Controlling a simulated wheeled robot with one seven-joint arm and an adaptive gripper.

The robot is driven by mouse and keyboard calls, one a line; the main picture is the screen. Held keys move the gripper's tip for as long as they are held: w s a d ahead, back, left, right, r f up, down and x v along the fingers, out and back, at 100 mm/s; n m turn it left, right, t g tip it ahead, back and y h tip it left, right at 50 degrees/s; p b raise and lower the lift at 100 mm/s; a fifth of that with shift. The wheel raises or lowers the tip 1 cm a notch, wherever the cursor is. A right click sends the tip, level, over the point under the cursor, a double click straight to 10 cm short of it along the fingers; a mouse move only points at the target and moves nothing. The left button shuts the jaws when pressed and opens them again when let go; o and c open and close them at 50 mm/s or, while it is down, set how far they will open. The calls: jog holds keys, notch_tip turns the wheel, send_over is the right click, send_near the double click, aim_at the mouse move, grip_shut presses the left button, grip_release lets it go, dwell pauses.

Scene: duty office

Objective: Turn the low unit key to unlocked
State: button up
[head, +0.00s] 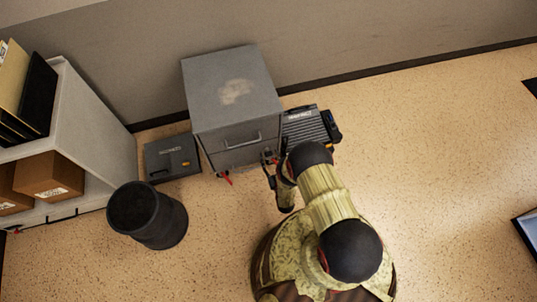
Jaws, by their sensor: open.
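The low unit (228,92) is a grey metal cabinet against the wall, with a worn pale patch on its top and a drawer handle (243,142) on its front. A small red piece (225,178) shows at the lower left of its front; I cannot tell whether it is the key or a tag. My gripper (268,168) is open at the cabinet's lower right front corner, with another bit of red beside it. My arm and gripper hide part of that corner. No key or its angle can be made out clearly.
A dark grey case (171,158) lies left of the cabinet, and a ribbed dark device (306,127) stands right of it, close to my arm. A black bin (147,215) stands at front left, beside a white shelf (95,125) with boxes.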

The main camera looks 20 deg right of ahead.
jog(key=shift+w, duration=1)
jog(key=shift+c, duration=1.3)
jog(key=c, duration=0.9)
